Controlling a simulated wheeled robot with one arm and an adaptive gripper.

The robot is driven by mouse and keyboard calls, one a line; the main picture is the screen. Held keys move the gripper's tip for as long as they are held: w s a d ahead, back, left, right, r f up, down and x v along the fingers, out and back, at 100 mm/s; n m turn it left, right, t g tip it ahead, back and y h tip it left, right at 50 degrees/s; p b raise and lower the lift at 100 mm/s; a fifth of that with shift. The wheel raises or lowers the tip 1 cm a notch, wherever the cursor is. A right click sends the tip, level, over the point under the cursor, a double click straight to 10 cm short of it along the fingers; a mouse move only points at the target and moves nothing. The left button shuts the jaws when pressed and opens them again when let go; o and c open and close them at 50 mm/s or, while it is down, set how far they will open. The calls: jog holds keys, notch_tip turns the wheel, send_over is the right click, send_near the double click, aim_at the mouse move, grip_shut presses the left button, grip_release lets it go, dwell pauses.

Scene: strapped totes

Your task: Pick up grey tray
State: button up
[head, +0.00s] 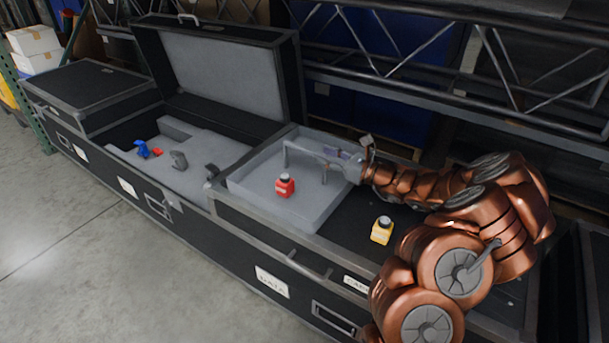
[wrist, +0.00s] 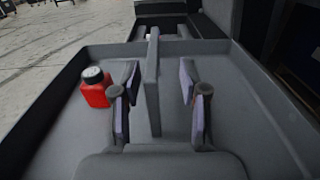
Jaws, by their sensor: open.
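The grey tray (head: 262,206) sits on the closed black case top, right of the open case. It has low walls and an upright handle (head: 304,149) across its middle. My gripper (head: 334,153) is over the tray at the handle. In the wrist view the open gripper (wrist: 158,98) has its fingers on both sides of the handle bar (wrist: 153,75), with gaps on each side. The tray (wrist: 45,112) fills most of the wrist view.
A yellow bottle (head: 382,231) stands on the black case top (head: 345,235), right of the tray, near my arm. The open case (head: 235,152) at left has grey foam with blue, red and dark items. Its raised lid (head: 225,80) stands behind. Metal trusses run behind.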

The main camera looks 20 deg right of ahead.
aim_at(308, 149)
jog(key=x, duration=0.3)
jog(key=b+x, duration=0.1)
jog(key=shift+a+r, duration=0.15)
jog(key=shift+a, duration=0.45)
jog(key=shift+w+a, duration=0.25)
jog(key=shift+w, duration=0.3)
grip_shut()
jog(key=shift+r, duration=0.1)
